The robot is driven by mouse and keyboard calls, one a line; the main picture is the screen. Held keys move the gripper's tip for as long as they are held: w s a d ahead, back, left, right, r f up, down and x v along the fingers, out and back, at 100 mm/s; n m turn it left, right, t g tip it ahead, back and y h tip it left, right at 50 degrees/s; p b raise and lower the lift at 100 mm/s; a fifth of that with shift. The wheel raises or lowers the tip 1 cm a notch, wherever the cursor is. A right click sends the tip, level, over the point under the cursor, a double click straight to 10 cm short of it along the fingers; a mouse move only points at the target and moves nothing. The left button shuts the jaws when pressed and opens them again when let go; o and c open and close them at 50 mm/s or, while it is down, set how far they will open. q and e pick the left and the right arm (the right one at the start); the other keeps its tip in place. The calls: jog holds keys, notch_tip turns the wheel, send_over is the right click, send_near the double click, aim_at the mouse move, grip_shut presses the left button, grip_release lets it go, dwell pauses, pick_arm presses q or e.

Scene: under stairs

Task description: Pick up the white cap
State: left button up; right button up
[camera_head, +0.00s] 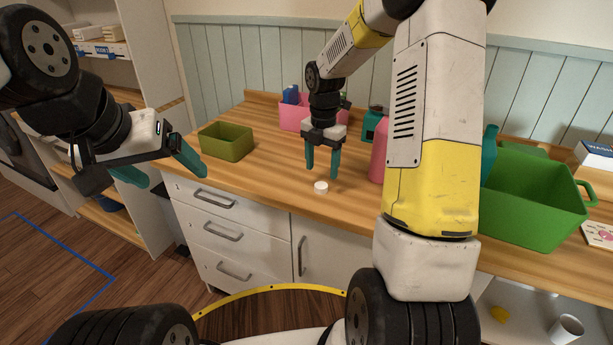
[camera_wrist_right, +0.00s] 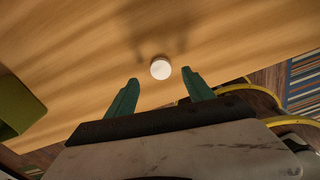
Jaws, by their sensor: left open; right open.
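The white cap (camera_head: 321,187) is a small round disc lying on the wooden counter (camera_head: 262,180) close to its front edge. In the right wrist view the cap (camera_wrist_right: 161,68) shows just beyond the fingertips, between their lines. My right gripper (camera_head: 322,174) points down above the counter, open and empty, a little behind the cap; its green fingers (camera_wrist_right: 160,77) are spread in the wrist view. My left gripper (camera_head: 160,178) is open and empty, off the counter's left front, far from the cap.
An olive green bin (camera_head: 226,143) stands left on the counter. A pink bin (camera_head: 292,117) stands behind my right gripper. A pink bottle (camera_head: 379,160) and a large green bin (camera_head: 530,205) are to the right. Drawers (camera_head: 222,232) are below. The counter around the cap is clear.

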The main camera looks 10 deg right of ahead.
aim_at(321, 185)
notch_tip(321, 185, down, 6)
jog(key=shift+s+r, duration=0.1)
jog(key=shift+r, duration=0.1)
grip_shut()
dwell(0.4)
